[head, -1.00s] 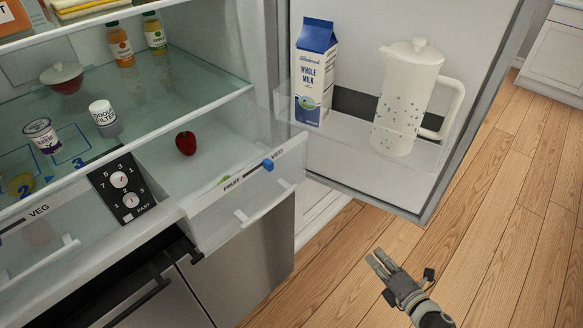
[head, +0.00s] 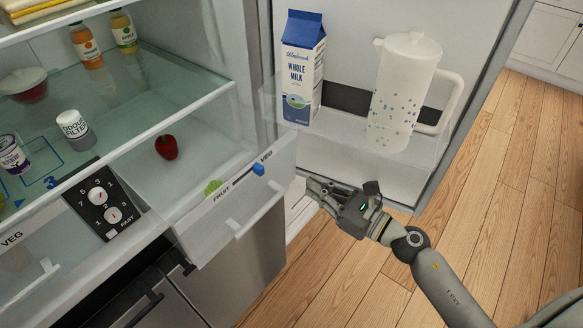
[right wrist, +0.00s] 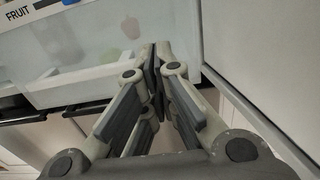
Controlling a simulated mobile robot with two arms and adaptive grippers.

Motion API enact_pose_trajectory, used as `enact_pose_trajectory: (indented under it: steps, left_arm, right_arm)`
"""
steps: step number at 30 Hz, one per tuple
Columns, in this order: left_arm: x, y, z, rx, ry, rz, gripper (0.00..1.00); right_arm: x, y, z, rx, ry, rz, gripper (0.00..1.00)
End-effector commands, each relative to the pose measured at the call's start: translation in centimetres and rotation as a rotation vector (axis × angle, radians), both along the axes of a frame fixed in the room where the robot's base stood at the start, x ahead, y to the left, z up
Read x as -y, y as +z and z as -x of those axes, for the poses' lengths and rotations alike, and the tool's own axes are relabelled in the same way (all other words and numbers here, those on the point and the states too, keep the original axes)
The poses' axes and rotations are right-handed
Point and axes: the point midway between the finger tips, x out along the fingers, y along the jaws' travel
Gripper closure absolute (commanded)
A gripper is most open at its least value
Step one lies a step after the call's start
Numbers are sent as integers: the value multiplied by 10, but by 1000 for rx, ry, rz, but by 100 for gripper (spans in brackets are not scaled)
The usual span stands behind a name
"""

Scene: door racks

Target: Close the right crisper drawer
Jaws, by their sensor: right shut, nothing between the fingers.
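The right crisper drawer (head: 238,205) is pulled out from the fridge, with a FRUIT–VEG slider on its front and a pale handle below. Something green shows inside through its clear front. In the right wrist view the drawer front (right wrist: 90,45) fills the upper left. My right gripper (head: 312,187) is just right of the drawer front, in front of the door's lower bin in the head view. Its fingers (right wrist: 157,55) are shut and hold nothing. I cannot tell whether they touch the drawer. My left gripper is not in view.
The open fridge door on the right carries a milk carton (head: 301,70) and a white pitcher (head: 405,95) in its bin. Wood floor (head: 500,180) is clear at right.

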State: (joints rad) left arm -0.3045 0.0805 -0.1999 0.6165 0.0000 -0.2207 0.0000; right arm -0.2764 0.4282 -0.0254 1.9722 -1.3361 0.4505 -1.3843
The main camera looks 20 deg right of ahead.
Motion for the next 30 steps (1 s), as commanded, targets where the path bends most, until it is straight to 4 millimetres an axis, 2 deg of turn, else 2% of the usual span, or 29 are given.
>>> enact_pose_trajectory:
  steps: [1,6,12,30]
  left_arm:
    - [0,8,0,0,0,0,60]
    - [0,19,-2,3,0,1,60]
    - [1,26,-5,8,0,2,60]
    - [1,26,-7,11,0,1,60]
  right_arm:
    - [-7,5,-9,2,0,-3,100]
    - [-25,4,-35,1,-2,-4,100]
    - [-39,1,-54,-2,-1,-2,100]
    - [-45,0,-62,-1,0,-1,100]
